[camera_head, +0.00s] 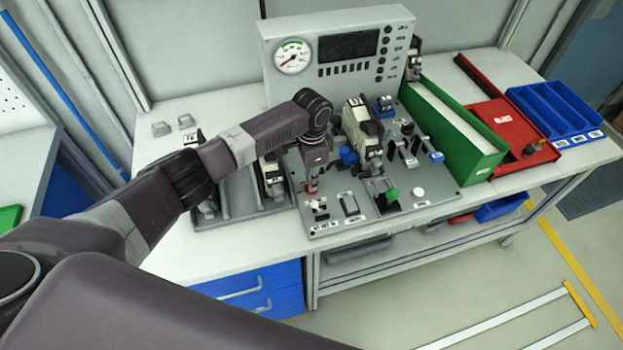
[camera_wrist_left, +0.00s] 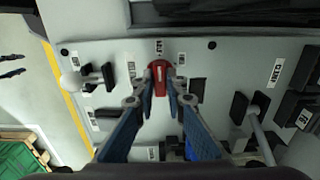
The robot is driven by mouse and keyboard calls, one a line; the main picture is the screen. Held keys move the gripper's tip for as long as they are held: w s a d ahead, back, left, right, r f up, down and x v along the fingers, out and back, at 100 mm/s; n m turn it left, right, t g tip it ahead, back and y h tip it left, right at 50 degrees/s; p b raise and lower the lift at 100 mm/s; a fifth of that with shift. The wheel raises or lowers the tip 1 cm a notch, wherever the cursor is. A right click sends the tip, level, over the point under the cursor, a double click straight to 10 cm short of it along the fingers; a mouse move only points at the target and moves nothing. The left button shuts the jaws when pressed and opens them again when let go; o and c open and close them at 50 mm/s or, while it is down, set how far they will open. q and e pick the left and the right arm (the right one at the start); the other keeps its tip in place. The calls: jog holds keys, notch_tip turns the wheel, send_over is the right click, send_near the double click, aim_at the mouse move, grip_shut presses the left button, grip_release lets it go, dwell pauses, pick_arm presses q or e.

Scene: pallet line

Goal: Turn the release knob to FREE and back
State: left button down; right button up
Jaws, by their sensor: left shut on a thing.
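The red release knob (camera_wrist_left: 160,78) with a white pointer line stands on the grey panel (camera_wrist_left: 220,58). In the left wrist view its line runs nearly straight up the picture, toward a small label too blurred to read. My left gripper (camera_wrist_left: 160,92) has its two blue fingers closed on the knob from both sides. In the head view my left gripper (camera_head: 312,186) points down at the left front of the panel and mostly hides the knob. My right gripper is not in view.
A gauge box (camera_head: 340,50) stands behind.

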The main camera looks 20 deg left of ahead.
pick_arm(q)
jog(key=shift+w+r, duration=0.1)
jog(key=c, duration=2)
grip_release()
jog(key=shift+o, duration=0.2)
notch_tip(320, 180, up, 12)
